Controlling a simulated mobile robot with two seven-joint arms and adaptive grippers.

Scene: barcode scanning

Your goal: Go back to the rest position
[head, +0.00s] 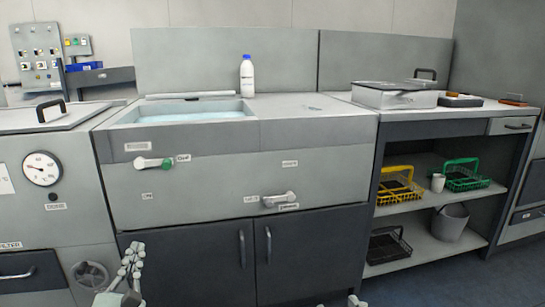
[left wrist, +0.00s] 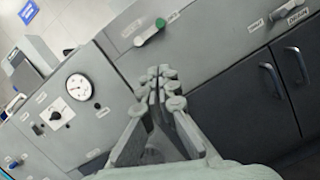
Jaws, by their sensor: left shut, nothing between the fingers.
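My left gripper (head: 132,258) is low in the head view, in front of the dark cabinet under the sink unit. It is shut and empty. In the left wrist view its fingertips (left wrist: 161,76) are together, with nothing between them. It is apart from the cabinet front. Small grey tips (head: 355,300) at the bottom edge of the head view may belong to my right gripper, but too little of them shows to tell its state.
A white bottle with a blue cap (head: 247,76) stands behind the water-filled sink (head: 150,117). Right of it, a metal box (head: 393,95) sits on the counter. Yellow (head: 397,187) and green (head: 463,176) baskets are on the shelf below. A gauge (head: 42,168) is on the left unit.

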